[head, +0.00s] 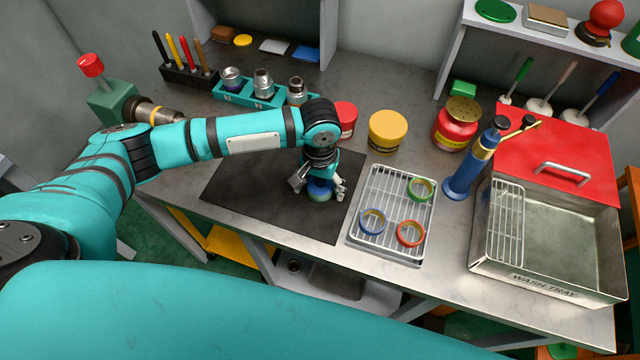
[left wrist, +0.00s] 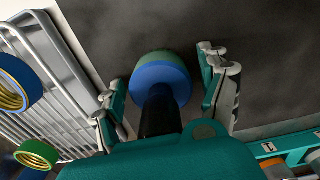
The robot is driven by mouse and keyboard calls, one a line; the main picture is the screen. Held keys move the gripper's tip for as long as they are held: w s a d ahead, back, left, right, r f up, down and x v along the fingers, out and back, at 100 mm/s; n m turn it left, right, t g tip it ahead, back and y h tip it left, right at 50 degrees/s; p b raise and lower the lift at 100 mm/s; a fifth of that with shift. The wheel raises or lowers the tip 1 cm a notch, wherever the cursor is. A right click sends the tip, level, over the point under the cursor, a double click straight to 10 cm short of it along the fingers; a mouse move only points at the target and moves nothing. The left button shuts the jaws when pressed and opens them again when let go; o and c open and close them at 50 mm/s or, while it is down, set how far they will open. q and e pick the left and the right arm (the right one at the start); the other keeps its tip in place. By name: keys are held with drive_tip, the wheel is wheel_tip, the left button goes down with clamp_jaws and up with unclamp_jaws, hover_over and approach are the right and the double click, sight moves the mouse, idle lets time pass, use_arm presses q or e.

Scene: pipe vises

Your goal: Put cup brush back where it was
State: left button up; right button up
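A round blue and green piece with a black stem (left wrist: 160,88) stands on the dark mat (head: 245,190). It looks like the cup brush, but its bristles are not clear. In the head view its blue base (head: 320,189) shows below my left gripper (head: 319,186). In the left wrist view the fingers of my left gripper (left wrist: 165,92) are spread on both sides of the stem, with gaps visible. The top of the stem is hidden by the gripper. My right gripper is not in view.
A wire-rack tray (head: 357,235) with blue, green and red rings is right of the mat. A blue pump-like tool (head: 466,172) and wash tray (head: 545,284) stand farther right. Behind are a teal socket holder (head: 248,99), a red jar (head: 345,118) and a yellow tub (head: 387,133).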

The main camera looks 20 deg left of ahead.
use_arm(q)
drive_tip(key=shift+r, duration=0.25)
wheel_tip(320, 180, up, 11)
drive_tip(key=shift+r+b, duration=0.15)
drive_tip(key=shift+b, duration=0.6)
drive_tip(key=shift+r, duration=0.3)
idle(0.8)
